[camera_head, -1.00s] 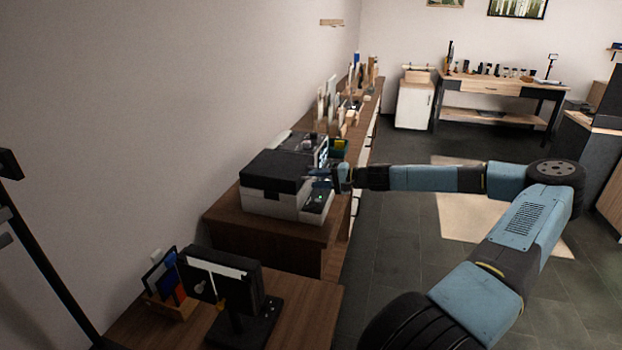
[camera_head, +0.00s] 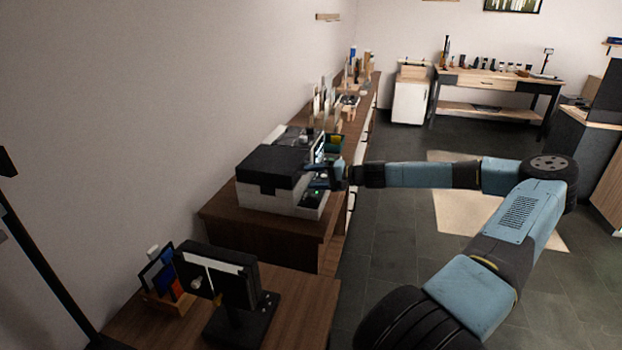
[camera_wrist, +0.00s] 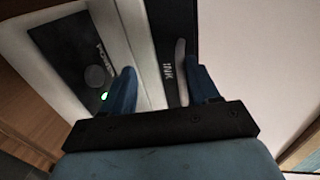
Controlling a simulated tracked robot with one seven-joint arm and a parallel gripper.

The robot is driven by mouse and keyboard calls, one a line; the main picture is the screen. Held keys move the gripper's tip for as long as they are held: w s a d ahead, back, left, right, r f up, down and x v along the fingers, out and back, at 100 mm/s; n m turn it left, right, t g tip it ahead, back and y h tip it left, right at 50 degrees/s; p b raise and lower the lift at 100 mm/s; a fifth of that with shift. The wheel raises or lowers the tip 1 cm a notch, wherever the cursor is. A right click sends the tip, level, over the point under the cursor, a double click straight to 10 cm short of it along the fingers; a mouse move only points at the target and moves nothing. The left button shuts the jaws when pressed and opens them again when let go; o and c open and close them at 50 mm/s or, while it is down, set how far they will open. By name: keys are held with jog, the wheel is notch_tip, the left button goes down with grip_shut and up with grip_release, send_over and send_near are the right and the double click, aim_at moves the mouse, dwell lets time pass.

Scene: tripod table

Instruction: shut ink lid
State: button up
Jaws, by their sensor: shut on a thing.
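The printer (camera_head: 262,197) is a white box with a black top, standing on the brown cabinet at centre left. In the wrist view a black panel marked INK, the ink lid (camera_wrist: 160,35), runs between my fingers, with a pale upright handle (camera_wrist: 182,72) beside the lettering. My gripper (camera_wrist: 162,68) has one blue finger on each side of the lid's edge and handle and is shut on the lid. In the head view my gripper (camera_head: 322,177) is at the printer's right side. It is small there, and the lid's angle cannot be told.
A black POWER panel (camera_wrist: 75,65) with a round button and green light lies left of my fingers. Several upright items stand along the cabinet behind the printer. The floor at right is open.

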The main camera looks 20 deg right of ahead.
jog(key=v, duration=1.3)
jog(key=shift+s+d, duration=0.2)
jog(key=shift+d, duration=0.15)
jog(key=s+a+f+n+g+h, duration=0.1)
jog(key=s+a+n+g+h, duration=0.3)
jog(key=a, duration=0.3)
jog(key=s+a+f+n+g+h, duration=0.1)
jog(key=s+a+f+g+h, duration=0.1)
jog(key=s+a+g, duration=0.45)
jog(key=s+a+r+n+t+h, duration=0.1)
jog(key=s+a+r+t+h, duration=0.2)
jog(key=s+r, duration=0.8)
jog(key=s+a+r+n+t+h, duration=0.1)
jog(key=s+a+r+t+h, duration=0.2)
jog(key=s+r, duration=0.8)
jog(key=shift+s+a+r+t+h, duration=0.15)
jog(key=shift+a+r+t+h, duration=0.25)
jog(key=shift+r, duration=2.5)
